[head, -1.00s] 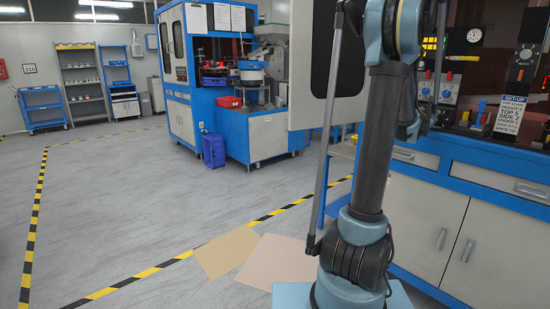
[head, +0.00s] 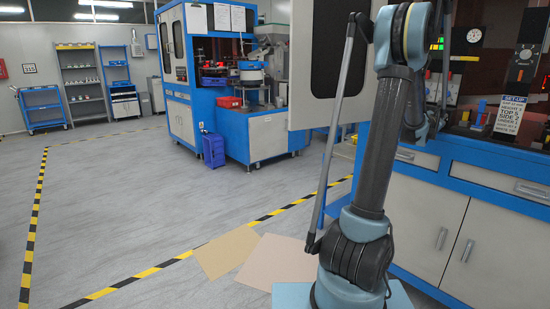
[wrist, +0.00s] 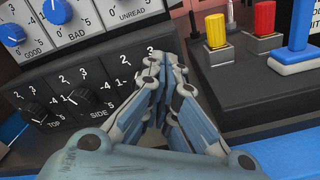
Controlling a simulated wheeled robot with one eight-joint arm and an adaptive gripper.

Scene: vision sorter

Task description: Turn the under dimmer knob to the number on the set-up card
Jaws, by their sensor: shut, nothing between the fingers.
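The set-up card (head: 507,117) stands on the bench at the right of the head view; its small print appears to read UNDER 1. In the wrist view the black dimmer panel shows the TOP knob (wrist: 35,112) and the SIDE knob (wrist: 78,98), both black with white pointers. To their right is a third dial, with only part of its number scale showing. My gripper (wrist: 163,62) is shut in front of that dial and hides its knob, label and pointer. I cannot tell whether the fingertips touch the knob.
Above are the blue GOOD knob (wrist: 11,35) and blue BAD knob (wrist: 57,11). Right of the gripper, a dark box carries a yellow button (wrist: 216,30), a red button (wrist: 264,18) and a blue T-shaped handle (wrist: 297,40). The bench's blue front edge runs below.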

